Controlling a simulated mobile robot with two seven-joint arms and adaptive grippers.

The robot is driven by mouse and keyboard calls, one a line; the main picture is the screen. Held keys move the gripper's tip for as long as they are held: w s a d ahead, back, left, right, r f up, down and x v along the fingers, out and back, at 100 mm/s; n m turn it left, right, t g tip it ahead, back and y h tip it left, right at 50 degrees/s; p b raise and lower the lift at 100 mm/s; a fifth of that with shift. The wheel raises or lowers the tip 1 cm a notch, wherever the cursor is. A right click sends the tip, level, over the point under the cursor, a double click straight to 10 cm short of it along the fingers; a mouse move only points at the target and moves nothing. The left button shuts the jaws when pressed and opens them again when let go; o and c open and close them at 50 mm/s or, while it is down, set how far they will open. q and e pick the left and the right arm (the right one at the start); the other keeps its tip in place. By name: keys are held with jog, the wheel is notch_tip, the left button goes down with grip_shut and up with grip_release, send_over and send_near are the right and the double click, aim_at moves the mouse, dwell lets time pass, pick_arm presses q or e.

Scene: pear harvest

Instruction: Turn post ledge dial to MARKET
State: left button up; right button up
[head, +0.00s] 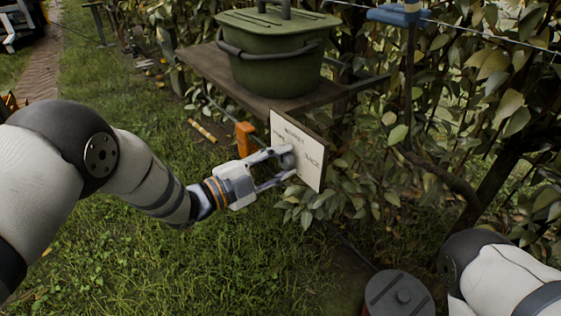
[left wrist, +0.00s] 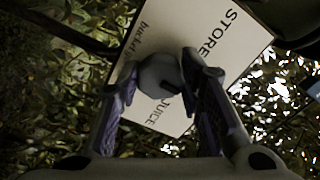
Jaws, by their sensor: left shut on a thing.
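The dial is a round grey knob (head: 288,157) on a white label board (head: 313,166) that hangs below the front edge of the wooden ledge. In the left wrist view the knob (left wrist: 160,72) sits between both fingertips, and the board (left wrist: 222,62) behind it reads STORE and JUICE. Which label the dial points to cannot be told. My right gripper is out of view.
A green lidded bucket (head: 272,62) stands on the wooden ledge (head: 207,65) above the board. An orange object (head: 245,138) hangs left of the board. Leafy branches crowd behind and right. A dark round lidded container (head: 398,296) stands low at right. Grass lies open at left.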

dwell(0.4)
pick_arm(q)
jog(key=o, duration=1.2)
jog(key=shift+c, duration=0.2)
jog(key=shift+a, duration=0.15)
jog(key=v, duration=1.1)
jog(key=shift+s+a, duration=0.25)
jog(key=shift+a, duration=0.05)
